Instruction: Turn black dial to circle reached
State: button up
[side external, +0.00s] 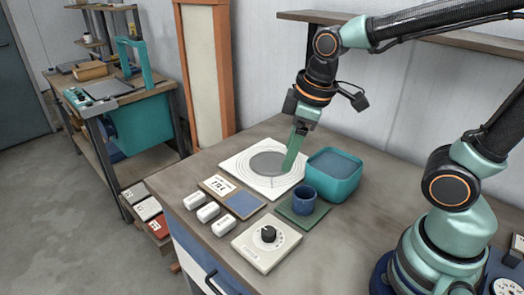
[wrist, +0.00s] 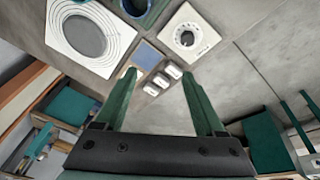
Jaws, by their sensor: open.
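The black dial (side external: 268,234) sits on a cream square plate (side external: 252,252) with marks around the knob, near the table's front edge. It also shows in the wrist view (wrist: 187,39); its setting is too small to read. A white board (side external: 237,165) with concentric circles lies farther back, a grey round patch (side external: 268,163) covering its middle. The patch also shows in the wrist view (wrist: 84,36); which circle its edge meets is hard to tell. My gripper (side external: 291,152) is open and empty, pointing down over the board's right part, away from the dial. Its spread fingers show in the wrist view (wrist: 158,80).
A teal tub (side external: 334,188) stands right of the board. A blue cup (side external: 304,201) stands on a green mat (side external: 287,213) between tub and dial. Several white blocks (side external: 208,212) and a card with a blue patch (side external: 241,205) lie left of the dial.

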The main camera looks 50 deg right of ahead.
aim_at(269, 230)
jog(key=a+f+n+g, duration=0.1)
jog(key=f+n, duration=0.1)
jog(key=f, duration=0.4)
jog(key=a+f+n+g, duration=0.1)
jog(key=a+f+n, duration=0.1)
jog(key=f, duration=0.4)
jog(key=a+f+n+g, duration=0.1)
jog(key=a+f+n, duration=0.1)
jog(key=f+n, duration=0.2)
jog(key=shift+w+a+f, duration=0.1)
jog(key=shift+w+f, duration=0.05)
jog(key=shift+f, duration=0.6)
jog(key=shift+w+a+f, duration=0.1)
jog(key=shift+w+f, duration=0.05)
jog(key=shift+f, duration=0.55)
grip_shut()
